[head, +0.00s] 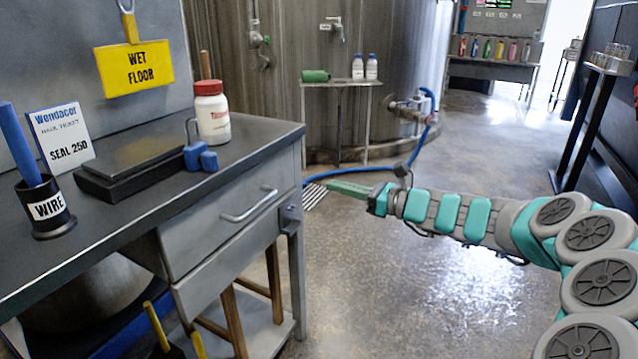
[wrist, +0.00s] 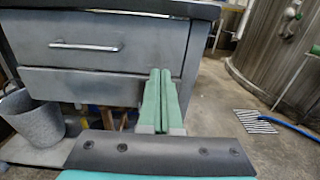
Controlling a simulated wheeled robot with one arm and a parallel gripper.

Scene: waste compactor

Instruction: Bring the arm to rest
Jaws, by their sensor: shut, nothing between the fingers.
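My gripper (head: 347,189) is at the end of my teal and grey arm, which reaches in from the right in the head view. The arm is stretched out over open floor, to the right of the workbench (head: 133,214). In the wrist view my gripper's two green fingers (wrist: 160,92) lie side by side, shut with nothing between them. They point toward the bench's grey drawers (wrist: 85,48). I cannot tell the exact gap between the fingertips and the bench.
A blue hose (head: 385,168) and floor drain (wrist: 256,121) lie beyond. A bucket (wrist: 30,122) stands under the bench. Wet floor (head: 420,290) is clear.

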